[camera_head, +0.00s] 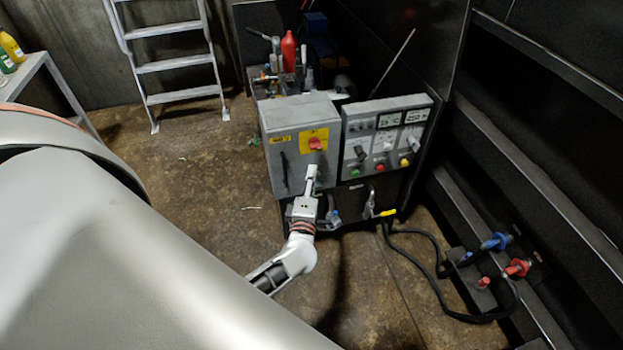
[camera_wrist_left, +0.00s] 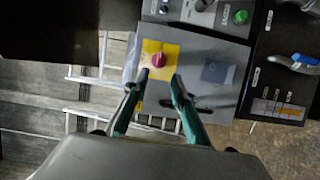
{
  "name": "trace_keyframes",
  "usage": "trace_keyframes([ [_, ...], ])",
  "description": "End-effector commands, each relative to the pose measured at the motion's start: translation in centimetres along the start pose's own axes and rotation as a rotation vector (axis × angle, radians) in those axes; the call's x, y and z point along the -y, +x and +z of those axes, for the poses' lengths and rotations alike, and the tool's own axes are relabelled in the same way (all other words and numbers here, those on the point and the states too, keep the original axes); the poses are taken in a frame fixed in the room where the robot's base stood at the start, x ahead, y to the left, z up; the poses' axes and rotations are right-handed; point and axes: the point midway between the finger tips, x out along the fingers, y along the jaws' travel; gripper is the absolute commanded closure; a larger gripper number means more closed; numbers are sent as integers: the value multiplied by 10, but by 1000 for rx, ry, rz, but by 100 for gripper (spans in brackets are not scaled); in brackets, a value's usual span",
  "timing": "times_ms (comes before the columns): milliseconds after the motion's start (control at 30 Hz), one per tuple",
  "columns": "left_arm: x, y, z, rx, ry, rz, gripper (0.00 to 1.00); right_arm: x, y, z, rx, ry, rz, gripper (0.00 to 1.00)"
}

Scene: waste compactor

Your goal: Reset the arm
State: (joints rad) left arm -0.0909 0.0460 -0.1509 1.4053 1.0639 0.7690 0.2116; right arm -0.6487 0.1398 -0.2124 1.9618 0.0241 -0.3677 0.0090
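My left gripper (camera_head: 311,180) is in front of a grey control box, its fingertips just below a red rotary switch (camera_head: 315,143) on a yellow plate. In the left wrist view the two fingers of the gripper (camera_wrist_left: 159,84) are apart with nothing between them. The red switch (camera_wrist_left: 158,60) there lies just beyond the fingertips, and I cannot tell whether they touch it. The grey control box (camera_head: 284,171) has a dark handle (camera_head: 285,173) on its left side. My right gripper is in neither view.
A panel with gauges and buttons (camera_head: 385,142) stands right of the box. A red bottle (camera_head: 289,52) and tools stand behind. Black hoses (camera_head: 436,290) run to blue and red couplings (camera_head: 516,267) at the right. A ladder (camera_head: 175,63) leans at the back left. Floor between is clear.

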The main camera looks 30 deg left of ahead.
Motion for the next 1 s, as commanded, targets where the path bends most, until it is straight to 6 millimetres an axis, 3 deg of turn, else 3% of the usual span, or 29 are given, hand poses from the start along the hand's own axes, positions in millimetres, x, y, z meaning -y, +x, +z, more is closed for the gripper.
trace_keyframes([
  [533, 0, -2, 1, 5, 6, 1, 74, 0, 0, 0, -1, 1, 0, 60],
  [667, -4, -16, 15, 91, 114, 23, 74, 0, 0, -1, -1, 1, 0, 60],
  [767, -6, -48, 42, 249, 325, 63, 74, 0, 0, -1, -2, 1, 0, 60],
  [900, 9, -122, 81, 529, 750, 129, 74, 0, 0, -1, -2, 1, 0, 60],
  [1000, 31, -176, 91, 706, 1067, 164, 74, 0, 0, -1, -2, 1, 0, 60],
])
